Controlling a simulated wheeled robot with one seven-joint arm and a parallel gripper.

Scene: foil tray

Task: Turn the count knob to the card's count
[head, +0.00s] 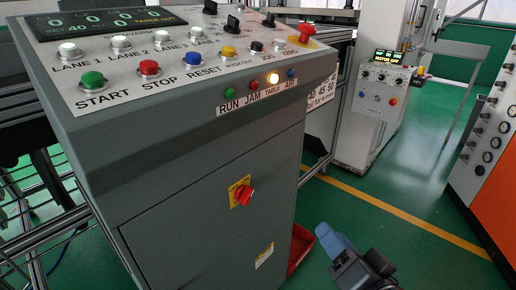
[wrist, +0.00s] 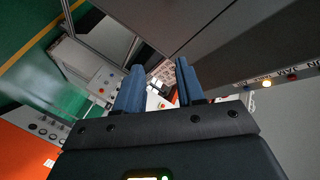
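A grey console carries several black knobs on its top panel; one black knob (head: 233,22) stands near the back edge and another (head: 210,7) is at the top of the picture. I cannot tell which is the count knob, as its label is unreadable. A white card (head: 321,92) with numbers such as 40, 45 and 50 hangs beside the console, partly hidden by it. My gripper (head: 328,237) is low, right of the console front and well below the panel. In the wrist view my gripper (wrist: 160,72) has its blue fingers apart with nothing held.
The console front (head: 200,220) has a red knob on a yellow plate (head: 241,193). A red emergency button (head: 306,31) stands at the panel's right corner. A red bin (head: 301,247) is behind my gripper. Green floor (head: 440,265) lies open to the right, before an orange cabinet (head: 492,195).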

